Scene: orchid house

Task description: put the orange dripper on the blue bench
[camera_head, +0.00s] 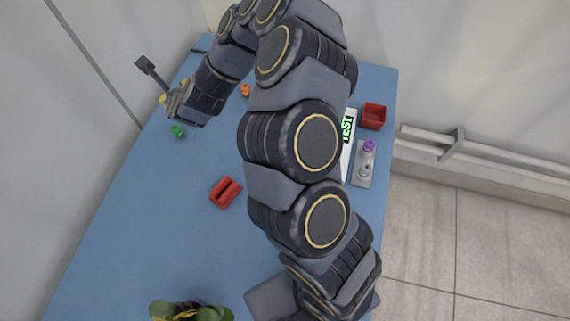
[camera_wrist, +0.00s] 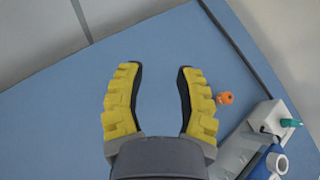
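The orange dripper (camera_head: 245,90) is a small orange piece on the blue bench (camera_head: 150,230), near its far end. It also shows in the wrist view (camera_wrist: 224,97), just outside the right yellow finger and apart from it. My gripper (camera_wrist: 158,70) is open, with nothing between its yellow fingers, only blue surface beyond them. In the head view my gripper (camera_head: 170,98) is over the far left part of the bench, left of the orange dripper. Its fingers are partly hidden there by my arm.
A green piece (camera_head: 177,131) and a red holder (camera_head: 225,191) lie on the bench. A red box (camera_head: 374,115), a purple-topped device (camera_head: 368,160) and a partly hidden white TEST panel (camera_head: 347,128) stand at right. A plant (camera_head: 190,311) is in front. The left middle is clear.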

